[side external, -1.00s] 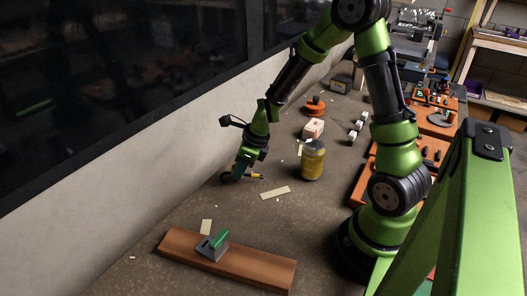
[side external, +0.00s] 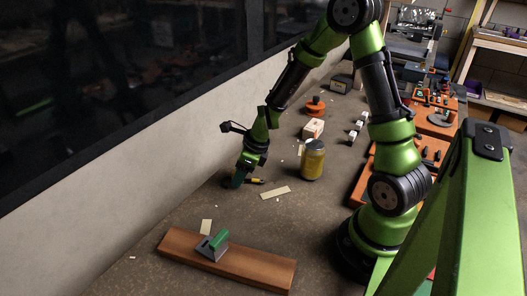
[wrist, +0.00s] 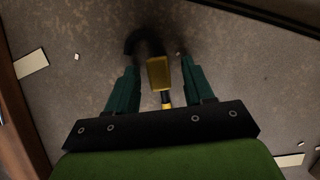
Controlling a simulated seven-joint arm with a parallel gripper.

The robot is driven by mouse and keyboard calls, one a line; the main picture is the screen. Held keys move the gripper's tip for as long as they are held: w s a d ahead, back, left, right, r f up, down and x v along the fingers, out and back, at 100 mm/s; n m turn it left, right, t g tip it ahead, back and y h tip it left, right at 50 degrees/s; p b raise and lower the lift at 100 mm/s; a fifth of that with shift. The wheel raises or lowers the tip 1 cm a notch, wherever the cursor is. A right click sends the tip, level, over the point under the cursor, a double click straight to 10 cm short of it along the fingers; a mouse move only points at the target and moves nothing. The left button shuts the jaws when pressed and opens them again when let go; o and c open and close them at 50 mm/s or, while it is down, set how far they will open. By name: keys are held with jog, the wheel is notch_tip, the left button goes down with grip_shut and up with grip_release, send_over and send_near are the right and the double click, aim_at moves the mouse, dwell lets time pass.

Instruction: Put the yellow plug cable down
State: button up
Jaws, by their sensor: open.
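The yellow plug cable shows in the wrist view as a yellow block (wrist: 158,74) with a dark curved cable beside it. It lies on the table between my two green fingers, and a gap shows on each side of it. My gripper (wrist: 155,82) is open and pointed down at the table. In the side view my gripper (side external: 238,182) is low over the table near the wall, and the small yellow plug (side external: 256,181) shows just right of the fingertips. The rest of the cable is mostly hidden there.
A yellow can (side external: 313,160) stands right of my gripper. A pale strip (side external: 275,193) lies on the table between them. The wall (side external: 190,165) is close on the left.

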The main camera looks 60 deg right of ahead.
aim_at(256, 181)
jog(key=v, duration=1.2)
jog(key=s+a+r+n+t, duration=0.1)
jog(key=s+a+r+n, duration=0.3)
jog(key=n, duration=0.9)
jog(key=s+a+r+n+t, duration=0.2)
jog(key=s+a+r+n, duration=0.3)
jog(key=n, duration=0.9)
jog(key=shift+s+a+r+n, duration=0.3)
jog(key=shift+s+r, duration=0.95)
jog(key=shift+r, duration=0.6)
